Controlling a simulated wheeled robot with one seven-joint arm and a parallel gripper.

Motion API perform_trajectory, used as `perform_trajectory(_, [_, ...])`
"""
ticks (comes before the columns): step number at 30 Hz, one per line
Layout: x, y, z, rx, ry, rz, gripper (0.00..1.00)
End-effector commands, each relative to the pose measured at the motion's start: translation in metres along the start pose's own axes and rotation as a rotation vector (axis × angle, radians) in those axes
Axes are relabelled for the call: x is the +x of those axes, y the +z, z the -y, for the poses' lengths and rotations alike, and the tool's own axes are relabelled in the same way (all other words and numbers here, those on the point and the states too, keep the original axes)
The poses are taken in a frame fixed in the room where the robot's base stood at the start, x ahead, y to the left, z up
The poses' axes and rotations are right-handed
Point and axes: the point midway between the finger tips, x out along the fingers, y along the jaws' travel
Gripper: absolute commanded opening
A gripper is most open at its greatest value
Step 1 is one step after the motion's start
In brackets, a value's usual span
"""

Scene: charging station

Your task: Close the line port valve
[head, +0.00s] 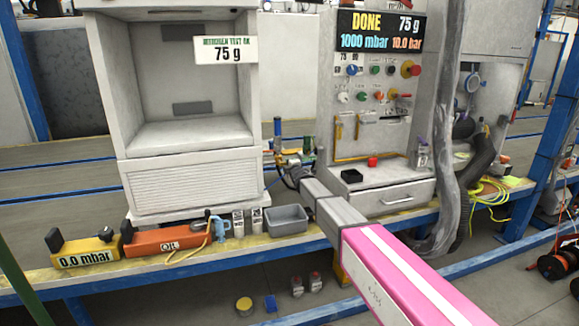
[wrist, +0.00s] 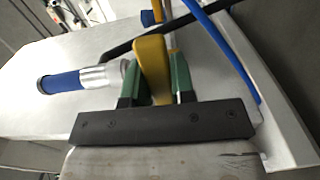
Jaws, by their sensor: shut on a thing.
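In the wrist view a yellow lever (wrist: 150,62), apparently the handle of the line port valve, stands between the two green fingers of my gripper (wrist: 156,75). The gripper is shut on the lever. A metal fitting with a blue grip (wrist: 62,82) lies just left of the fingers, and the valve body is largely hidden. In the head view my gripper (head: 291,172) reaches the small fittings (head: 280,148) between the two machines; the lever is too small there to tell its angle clearly.
A blue hose (wrist: 225,50) runs close to the right of the fingers. The white test cabinet (head: 190,175) stands left, the control panel (head: 375,90) with its display reading DONE stands right. A grey bin (head: 287,220) and an orange tool (head: 165,240) lie on the bench's front edge.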

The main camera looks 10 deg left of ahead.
Motion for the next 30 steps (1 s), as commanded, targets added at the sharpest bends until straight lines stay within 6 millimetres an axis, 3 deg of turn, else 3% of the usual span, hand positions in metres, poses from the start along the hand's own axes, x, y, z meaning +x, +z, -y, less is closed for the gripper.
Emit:
perform_trajectory(17, [-0.0017,-0.0010,-0.0003,-0.037,-0.003,-0.001,0.00])
perform_trajectory(18, [-0.0018,-0.0010,-0.0003,-0.038,-0.003,-0.001,0.37])
perform_trajectory(19, [-0.0017,-0.0010,-0.0004,-0.038,-0.003,-0.001,0.46])
perform_trajectory(30, [-0.0029,-0.0004,-0.0009,-0.030,-0.001,0.000,0.49])
